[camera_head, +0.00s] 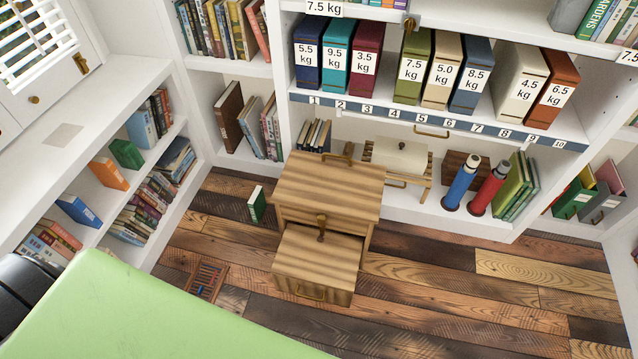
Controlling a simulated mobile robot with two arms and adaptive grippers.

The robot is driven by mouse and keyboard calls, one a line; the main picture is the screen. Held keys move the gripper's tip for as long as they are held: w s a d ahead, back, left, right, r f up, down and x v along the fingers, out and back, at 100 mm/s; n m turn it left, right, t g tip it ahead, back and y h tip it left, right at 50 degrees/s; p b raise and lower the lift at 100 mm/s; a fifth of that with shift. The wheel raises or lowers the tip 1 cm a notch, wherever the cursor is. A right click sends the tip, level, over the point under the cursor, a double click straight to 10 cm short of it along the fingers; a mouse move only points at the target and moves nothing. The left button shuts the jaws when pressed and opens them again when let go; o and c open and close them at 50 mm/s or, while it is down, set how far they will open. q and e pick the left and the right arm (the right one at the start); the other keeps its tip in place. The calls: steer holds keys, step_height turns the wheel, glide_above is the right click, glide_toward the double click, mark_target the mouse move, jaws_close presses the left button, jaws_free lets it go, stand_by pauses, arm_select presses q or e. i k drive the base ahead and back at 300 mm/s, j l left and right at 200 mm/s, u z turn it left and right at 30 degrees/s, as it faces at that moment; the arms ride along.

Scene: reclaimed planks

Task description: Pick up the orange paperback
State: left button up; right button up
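An orange book (108,174), which looks like the orange paperback, stands tilted on the upper shelf of the low white bookcase at the left. A green book (127,154) is just behind it and a blue book (79,210) is further forward on the same shelf, with gaps between them. Neither of my grippers can be made out. Nothing is seen touching the orange book.
A wooden cabinet (326,186) with an open drawer (314,262) stands on the plank floor. A dark green book (257,204) and an abacus (206,277) are on the floor. A pale green surface (130,315) and dark rounded parts fill the lower left foreground.

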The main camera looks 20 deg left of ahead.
mark_target(106, 170)
steer(key=u, duration=2.15)
steer(key=i+j, duration=0.1)
steer(key=i+j+z, duration=0.75)
